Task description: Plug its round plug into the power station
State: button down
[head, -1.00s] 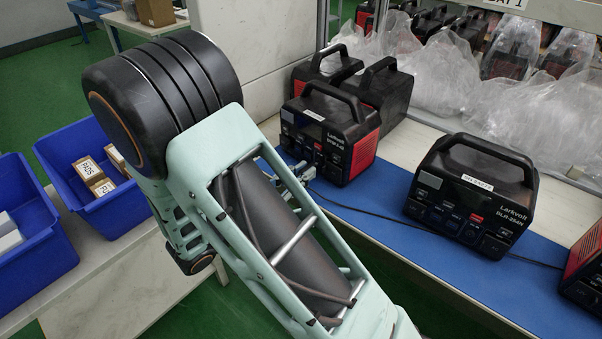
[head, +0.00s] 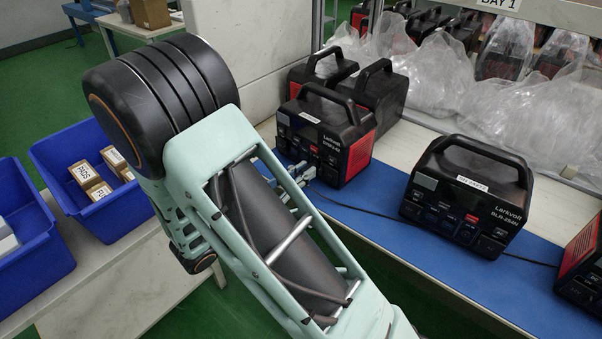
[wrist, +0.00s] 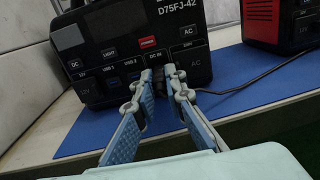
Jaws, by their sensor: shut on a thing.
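The black power station marked D75FJ-42 (wrist: 120,45) faces me in the wrist view, upright on a blue mat. Its DC IN label is just above my fingertips. The head view shows this station (head: 322,138) with a red side, just beyond my gripper (head: 299,181). My gripper (wrist: 160,82) has its two fingers close together, shut on the round plug, which is mostly hidden between them. A black cable (wrist: 225,86) leads from there to the right. The plug's tip and the socket are hidden, so I cannot tell whether they touch.
A second Larkvolt station (head: 467,195) stands to the right, with the cable (head: 370,208) running along the mat (head: 385,225) towards it. Another station (head: 583,262) is at the right edge. More stations stand close behind the first. Blue bins (head: 62,190) are at the left.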

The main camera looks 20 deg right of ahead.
jog(key=shift+w+d, duration=0.1)
dwell(0.3)
jog(key=c, duration=1.9)
grip_release()
jog(key=v, duration=1.2)
jog(key=shift+d, duration=0.1)
